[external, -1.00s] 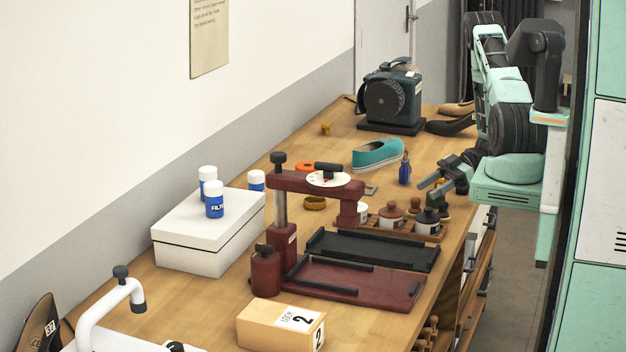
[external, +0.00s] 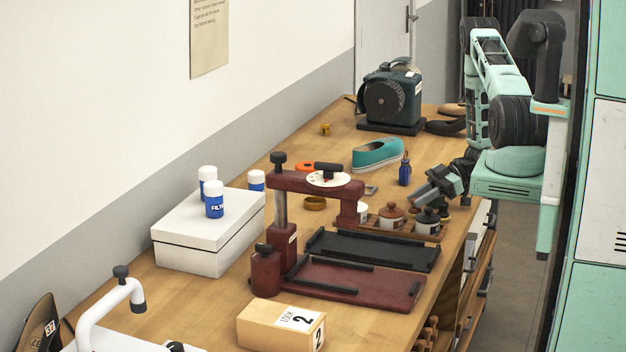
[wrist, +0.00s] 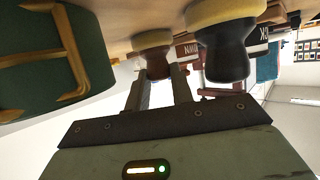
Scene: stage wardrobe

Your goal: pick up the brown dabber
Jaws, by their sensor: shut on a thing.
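The brown dabber (wrist: 153,56) shows in the wrist view with its dark reddish-brown handle between my fingers and its yellowish pad towards the bench. My gripper (wrist: 163,82) is shut on that handle. In the external view my gripper (external: 432,192) is low over the right edge of the bench, by the row of pots, and I cannot make out the brown dabber there. A black dabber (wrist: 226,52) with a yellow pad stands close to the right of it in the wrist view.
Pots with an orange-brown lid (external: 391,213) and a black lid (external: 428,222) stand beside my gripper. A blue bottle (external: 405,172) and a teal shoe (external: 378,154) are behind. A dark green thing with gold bands (wrist: 45,58) is close at left in the wrist view.

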